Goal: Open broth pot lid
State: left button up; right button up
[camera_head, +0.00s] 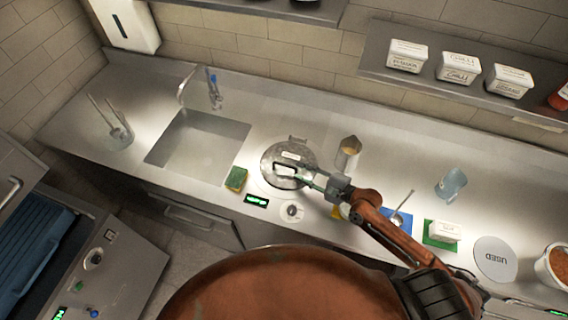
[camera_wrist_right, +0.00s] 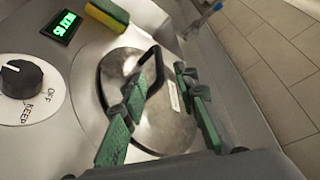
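The broth pot lid (camera_head: 270,163) is a round steel disc set in the counter, lying flat and closed, with a pale label. It also shows in the right wrist view (camera_wrist_right: 172,130), where its dark arched handle (camera_wrist_right: 156,62) stands up. My right gripper (camera_head: 298,174) reaches over the lid from the right. In the right wrist view its green-padded fingers (camera_wrist_right: 160,88) are spread apart, one on each side of the handle's near part. I cannot tell whether either finger touches the handle. The pot's inside is hidden under the lid. My left gripper is not in view.
A knob (camera_head: 292,211) and a green display (camera_head: 256,200) sit in front of the lid. A yellow-green sponge (camera_head: 236,179) lies to its left, beside the sink (camera_head: 198,143). A metal container (camera_head: 347,153) stands close behind right. A shelf (camera_head: 390,73) with tubs hangs above.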

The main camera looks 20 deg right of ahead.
aim_at(291, 167)
jog(key=shift+w+a+f, duration=0.2)
jog(key=shift+w+a, duration=0.15)
jog(key=shift+w, duration=0.15)
jog(key=p+x, duration=0.1)
jog(key=x, duration=0.5)
jog(key=shift+w+a+f, duration=0.1)
jog(key=shift+w+a, duration=0.15)
grip_shut()
